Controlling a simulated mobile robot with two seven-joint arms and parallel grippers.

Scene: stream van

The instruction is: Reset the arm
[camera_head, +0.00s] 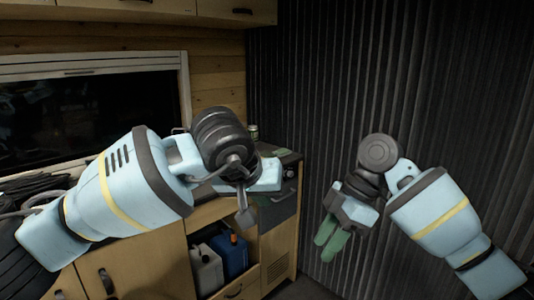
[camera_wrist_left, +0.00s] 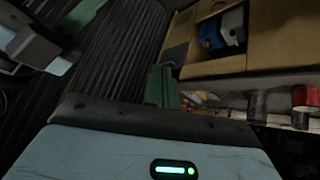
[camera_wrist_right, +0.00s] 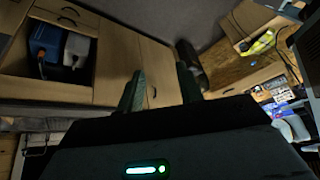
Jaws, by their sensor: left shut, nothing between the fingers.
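My left arm comes in from the left in the head view, and its hand (camera_head: 262,180) is partly hidden behind the dark wrist joint. In the left wrist view my left gripper (camera_wrist_left: 160,86) shows its green fingers together, with nothing between them. My right gripper (camera_head: 330,240) hangs at the right in the head view, its green fingers pointing down in front of the dark ribbed wall. In the right wrist view my right gripper (camera_wrist_right: 160,88) has its two fingers apart and the gap is empty. Both hands are in free air, apart from each other.
A wooden cabinet (camera_head: 150,262) with an open compartment stands below my left arm. A blue container (camera_head: 233,254) and a white container (camera_head: 206,270) stand in the compartment. A dark ribbed wall (camera_head: 440,90) is behind my right arm. An overhead wooden cupboard (camera_head: 220,10) is above.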

